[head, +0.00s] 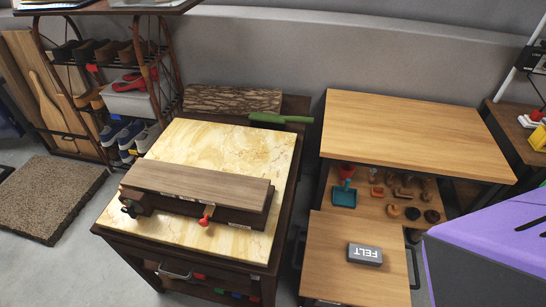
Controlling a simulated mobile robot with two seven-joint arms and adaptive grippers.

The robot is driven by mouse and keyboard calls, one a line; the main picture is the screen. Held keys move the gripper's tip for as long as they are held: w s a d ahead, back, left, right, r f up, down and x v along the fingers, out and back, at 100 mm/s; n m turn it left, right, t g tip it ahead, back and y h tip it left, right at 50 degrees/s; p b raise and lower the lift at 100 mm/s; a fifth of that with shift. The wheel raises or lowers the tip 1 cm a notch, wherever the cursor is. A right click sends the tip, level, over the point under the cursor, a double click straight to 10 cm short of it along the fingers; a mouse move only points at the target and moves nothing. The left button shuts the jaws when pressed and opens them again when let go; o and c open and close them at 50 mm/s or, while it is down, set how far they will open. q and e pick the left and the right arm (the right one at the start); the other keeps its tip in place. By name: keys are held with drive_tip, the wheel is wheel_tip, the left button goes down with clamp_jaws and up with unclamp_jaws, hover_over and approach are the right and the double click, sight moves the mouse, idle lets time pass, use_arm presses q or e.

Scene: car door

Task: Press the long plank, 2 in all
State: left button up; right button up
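A long brown wooden plank (198,182) lies across the marble-topped cabinet on the left. It rests on a darker wooden base (185,208) with small white labels along its front. A red-tipped knob (205,217) sticks out at the front of the base. A small black and green part (130,208) is at its left end. I cannot tell from here whether a gap lies between plank and base. Neither of my grippers shows in the head view.
The pale marble top (225,150) is bare behind the plank. A purple panel (500,240) fills the lower right.

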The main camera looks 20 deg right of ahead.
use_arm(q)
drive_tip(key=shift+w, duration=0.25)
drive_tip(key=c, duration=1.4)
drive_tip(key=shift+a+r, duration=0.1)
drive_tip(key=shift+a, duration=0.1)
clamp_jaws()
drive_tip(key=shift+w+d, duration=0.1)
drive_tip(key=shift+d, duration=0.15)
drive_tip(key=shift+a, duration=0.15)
